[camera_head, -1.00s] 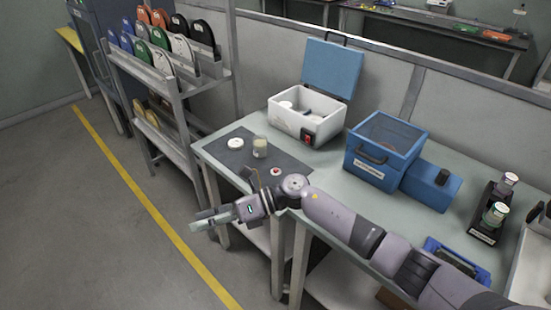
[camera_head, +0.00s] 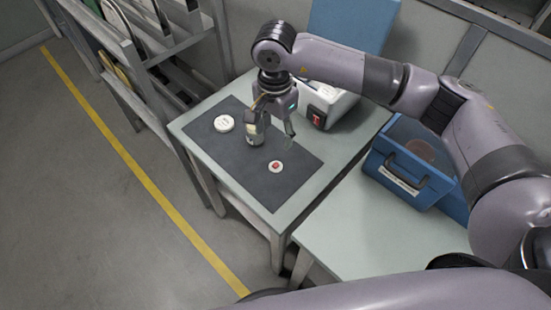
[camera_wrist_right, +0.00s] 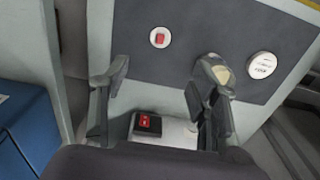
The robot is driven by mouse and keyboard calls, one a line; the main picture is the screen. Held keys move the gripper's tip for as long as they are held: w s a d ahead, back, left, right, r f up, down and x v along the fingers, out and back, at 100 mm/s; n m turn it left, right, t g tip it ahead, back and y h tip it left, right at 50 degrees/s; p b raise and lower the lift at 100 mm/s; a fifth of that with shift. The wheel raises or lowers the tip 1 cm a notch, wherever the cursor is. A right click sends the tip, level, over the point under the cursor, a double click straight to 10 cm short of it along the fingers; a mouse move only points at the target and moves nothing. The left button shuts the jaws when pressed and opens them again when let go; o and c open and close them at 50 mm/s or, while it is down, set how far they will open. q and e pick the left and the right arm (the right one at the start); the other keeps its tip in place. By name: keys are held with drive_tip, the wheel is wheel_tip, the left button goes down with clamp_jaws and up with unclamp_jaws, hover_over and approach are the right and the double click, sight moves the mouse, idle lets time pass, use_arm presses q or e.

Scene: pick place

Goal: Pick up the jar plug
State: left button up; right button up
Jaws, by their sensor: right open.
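A small white disc with a red centre (camera_head: 276,166), which looks like the jar plug, lies on the dark mat (camera_head: 300,183). It also shows in the right wrist view (camera_wrist_right: 159,38). A larger white round lid (camera_head: 224,123) lies at the mat's left side and shows in the wrist view (camera_wrist_right: 262,65). My right gripper (camera_head: 272,124) is open and points down above the mat, behind the small disc in the head view. In the wrist view the disc lies beyond the gap between its fingers (camera_wrist_right: 158,84). My left gripper is out of view.
A white box with a red switch (camera_head: 322,108) and a raised blue lid (camera_head: 350,22) stands behind the gripper. A blue case (camera_head: 408,165) is to the right. A shelf rack (camera_head: 165,45) stands at the left. The mat's front part is clear.

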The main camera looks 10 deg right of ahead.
wheel_tip(320, 180, down, 4)
drive_tip(key=p, duration=0.1)
hover_over(276, 164)
wheel_tip(276, 164, down, 4)
drive_tip(key=shift+s+a+f, duration=0.1)
drive_tip(key=shift+a, duration=0.05)
wheel_tip(276, 164, down, 4)
drive_tip(key=shift+f+p, duration=0.1)
drive_tip(key=shift+p, duration=0.9)
drive_tip(key=shift+f, duration=0.45)
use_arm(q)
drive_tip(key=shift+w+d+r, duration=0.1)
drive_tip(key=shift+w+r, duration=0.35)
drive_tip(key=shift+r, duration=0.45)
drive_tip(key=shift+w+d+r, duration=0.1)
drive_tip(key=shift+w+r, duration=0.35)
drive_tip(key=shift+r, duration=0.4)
use_arm(e)
drive_tip(key=c, duration=1.3)
